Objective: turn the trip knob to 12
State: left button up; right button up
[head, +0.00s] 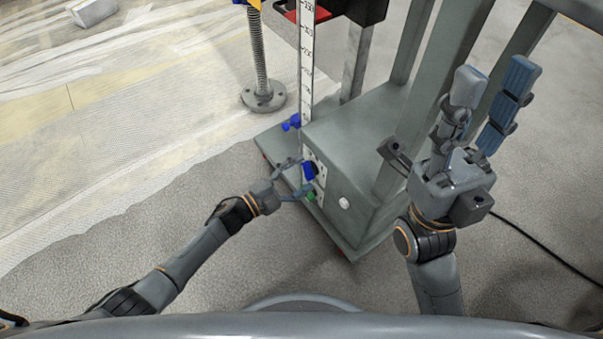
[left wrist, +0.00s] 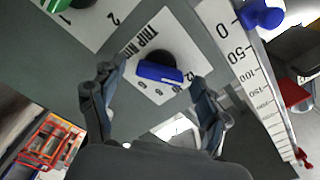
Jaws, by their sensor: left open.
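The blue trip knob (left wrist: 160,73) sits on a dark round base on a white plate (left wrist: 133,80) marked "TRIP MM". Its bar lies roughly crosswise in the left wrist view, with a 12 printed near its right end. The knob also shows in the head view (head: 309,171). My left gripper (left wrist: 155,85) is open, with one finger on each side of the knob and gaps between; in the head view it (head: 302,178) reaches the box face from the left. My right gripper (head: 497,75) is raised at the right, fingers apart and empty.
A green knob (head: 310,196) on a plate marked 1 and 2 is beside the trip knob. A ruler scale (head: 307,60) with a blue clamp knob (head: 291,122) rises above. A grey frame (head: 400,90) stands behind the box (head: 345,150). A screw jack (head: 262,95) stands left.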

pick_arm(q)
jog(key=v, duration=1.1)
jog(key=shift+s+a, duration=0.2)
jog(key=shift+a, duration=0.1)
